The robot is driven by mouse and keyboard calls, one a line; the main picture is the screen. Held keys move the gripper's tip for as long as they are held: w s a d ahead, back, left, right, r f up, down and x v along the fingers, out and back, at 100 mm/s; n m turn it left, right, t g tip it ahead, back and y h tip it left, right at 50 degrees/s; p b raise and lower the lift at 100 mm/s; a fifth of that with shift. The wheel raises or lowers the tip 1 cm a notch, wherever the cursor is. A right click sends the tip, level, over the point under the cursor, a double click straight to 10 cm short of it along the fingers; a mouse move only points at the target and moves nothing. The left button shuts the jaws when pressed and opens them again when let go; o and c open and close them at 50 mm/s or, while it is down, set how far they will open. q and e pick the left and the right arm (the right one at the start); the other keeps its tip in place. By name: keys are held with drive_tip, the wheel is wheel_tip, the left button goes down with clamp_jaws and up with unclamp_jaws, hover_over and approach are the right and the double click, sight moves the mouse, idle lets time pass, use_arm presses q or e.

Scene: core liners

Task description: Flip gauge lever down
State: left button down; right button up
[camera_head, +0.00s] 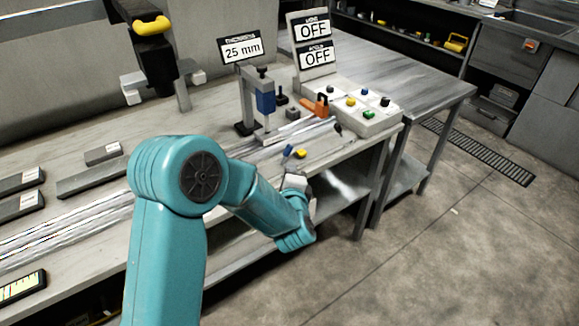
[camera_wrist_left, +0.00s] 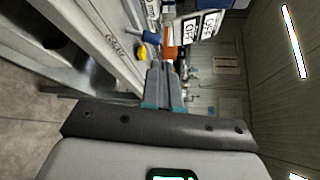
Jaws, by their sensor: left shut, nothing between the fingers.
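The gauge stand (camera_head: 265,95) with its blue body stands on the bench under a "25 mm" sign. Near the bench's front edge a small blue-tipped part (camera_head: 288,151) and a yellow knob (camera_head: 301,153) stick up; I cannot tell for sure which part is the gauge lever. The blue part (camera_wrist_left: 151,37) and the yellow knob (camera_wrist_left: 138,53) also show in the left wrist view, just ahead of the fingers. My left gripper (camera_wrist_left: 166,66) is shut and empty, close to the bench's front edge. Its fingertips look apart from both parts. My right gripper is out of view.
An orange handle (camera_head: 316,107) lies behind, beside a control box (camera_head: 358,120) with coloured buttons. Two "OFF" signs (camera_head: 315,43) stand above it. Open floor lies at right.

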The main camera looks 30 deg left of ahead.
use_arm(q)
drive_tip(key=shift+r+v, duration=0.15)
drive_tip(key=shift+v, duration=0.9)
drive_tip(key=shift+r+v, duration=0.15)
drive_tip(key=shift+v, duration=0.95)
drive_tip(key=s+d+f+g+h+p, duration=0.1)
drive_tip(key=s+d+f+g+h, duration=0.2)
drive_tip(key=f, duration=0.7)
drive_tip(key=s+d+f+g+h+p, duration=0.1)
drive_tip(key=s+d+f+h+p, duration=0.2)
drive_tip(key=f, duration=0.6)
drive_tip(key=s+d+f+n+g+h, duration=0.3)
drive_tip(key=s+d+n, duration=0.3)
drive_tip(key=s+n, duration=0.2)
drive_tip(key=s+d+f+n+g+h, duration=0.4)
drive_tip(key=s+n, duration=0.4)
drive_tip(key=s, duration=0.2)
drive_tip(key=shift+s+d+f+g+b, duration=0.25)
drive_tip(key=shift+s+d+g+b, duration=0.15)
drive_tip(key=shift+d+g, duration=0.6)
